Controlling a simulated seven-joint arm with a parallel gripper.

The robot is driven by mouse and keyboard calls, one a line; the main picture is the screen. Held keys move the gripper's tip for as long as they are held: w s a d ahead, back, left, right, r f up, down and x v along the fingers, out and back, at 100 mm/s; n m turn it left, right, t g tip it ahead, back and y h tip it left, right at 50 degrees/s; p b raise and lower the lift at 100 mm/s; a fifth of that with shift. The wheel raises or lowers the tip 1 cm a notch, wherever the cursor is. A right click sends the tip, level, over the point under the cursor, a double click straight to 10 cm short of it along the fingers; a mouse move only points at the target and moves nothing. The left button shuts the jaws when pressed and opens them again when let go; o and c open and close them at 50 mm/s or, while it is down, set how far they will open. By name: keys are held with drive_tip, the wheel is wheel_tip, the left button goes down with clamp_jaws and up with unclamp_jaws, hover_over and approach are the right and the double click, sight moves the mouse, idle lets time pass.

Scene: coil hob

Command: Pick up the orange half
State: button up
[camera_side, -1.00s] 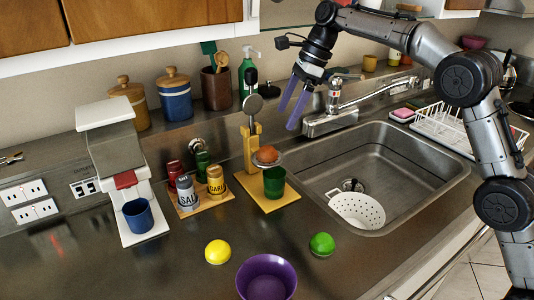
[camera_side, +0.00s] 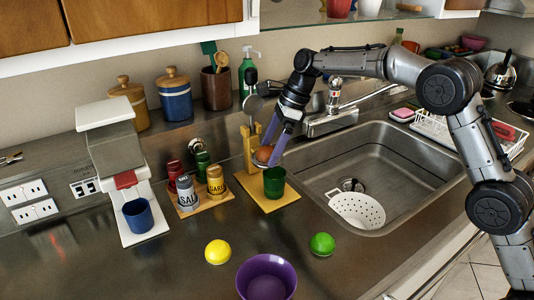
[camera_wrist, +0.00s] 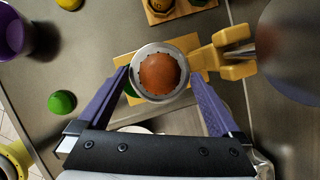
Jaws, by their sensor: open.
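The orange half (camera_wrist: 160,74) sits cut side down in the round metal cup of a yellow juicer (camera_wrist: 232,52), and shows as an orange-brown dome in the wrist view. In the side view the orange half (camera_side: 263,154) is partly hidden by my fingers. My gripper (camera_side: 271,152) is open, with its purple fingers pointing down at the juicer cup. In the wrist view my gripper's fingers (camera_wrist: 160,80) stand on the left and right of the cup, apart from the orange half. A green cup (camera_side: 275,182) stands below the juicer cup.
The juicer's upright and raised lever (camera_side: 250,120) stand close behind my gripper. The sink (camera_side: 400,165) with a white colander (camera_side: 357,210) lies to the right. Spice jars (camera_side: 215,181) stand to the left. A lemon (camera_side: 217,251), lime (camera_side: 322,244) and purple bowl (camera_side: 266,277) are in front.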

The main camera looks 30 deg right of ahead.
sight(266, 147)
drive_tip(key=c, duration=1.5)
drive_tip(key=shift+r, duration=0.1)
drive_tip(key=shift+r, duration=0.1)
drive_tip(key=shift+r, duration=0.25)
wheel_tip(266, 147, up, 2)
drive_tip(key=shift+r, duration=0.1)
drive_tip(key=s+d+r, duration=0.3)
drive_tip(key=s+r, duration=0.7)
drive_tip(key=s, duration=0.3)
drive_tip(key=shift+s, duration=0.35)
